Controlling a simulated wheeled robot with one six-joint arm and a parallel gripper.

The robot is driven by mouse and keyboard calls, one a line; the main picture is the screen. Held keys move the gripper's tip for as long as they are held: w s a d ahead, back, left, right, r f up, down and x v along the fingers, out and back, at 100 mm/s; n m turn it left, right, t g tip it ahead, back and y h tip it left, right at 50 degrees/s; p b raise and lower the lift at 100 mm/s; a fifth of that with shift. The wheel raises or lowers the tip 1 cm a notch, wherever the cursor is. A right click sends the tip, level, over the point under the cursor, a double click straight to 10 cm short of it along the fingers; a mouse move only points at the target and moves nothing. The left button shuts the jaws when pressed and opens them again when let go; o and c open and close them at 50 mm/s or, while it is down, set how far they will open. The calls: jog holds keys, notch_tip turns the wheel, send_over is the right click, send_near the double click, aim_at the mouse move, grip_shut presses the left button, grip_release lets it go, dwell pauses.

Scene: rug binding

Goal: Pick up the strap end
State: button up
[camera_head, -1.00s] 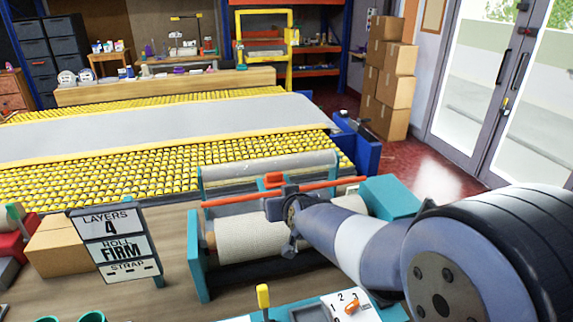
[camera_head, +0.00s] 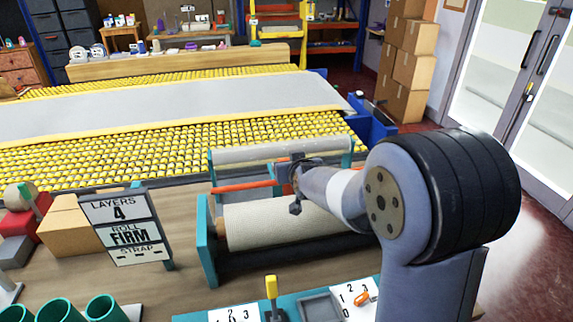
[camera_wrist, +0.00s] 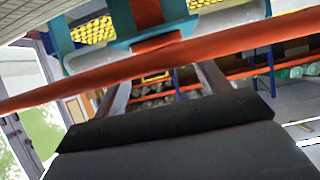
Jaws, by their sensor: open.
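My gripper (camera_head: 290,177) is at the teal-framed roller stand (camera_head: 207,245), close to an orange bar or strap (camera_head: 245,187) that runs across it. In the wrist view my gripper (camera_wrist: 160,85) has its dark fingers apart, with nothing seen held between them. The long orange bar (camera_wrist: 90,82) crosses the wrist view in front of the fingers. A short orange piece (camera_wrist: 147,12) shows beyond it over a teal part. I cannot tell for sure which orange piece is the strap end. My gripper and arm hide the bar's right part in the head view.
A beige roll (camera_head: 265,225) lies in the stand below the gripper. A sign (camera_head: 125,228) reads layers 4, roll firm, strap. A control panel with a yellow lever (camera_head: 271,288) is in front. A yellow roller table (camera_head: 200,145) with a grey sheet lies behind.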

jog(key=shift+p+x, duration=0.3)
jog(key=shift+x, duration=1.55)
jog(key=shift+a, duration=0.15)
jog(key=shift+c, duration=0.4)
jog(key=c, duration=1)
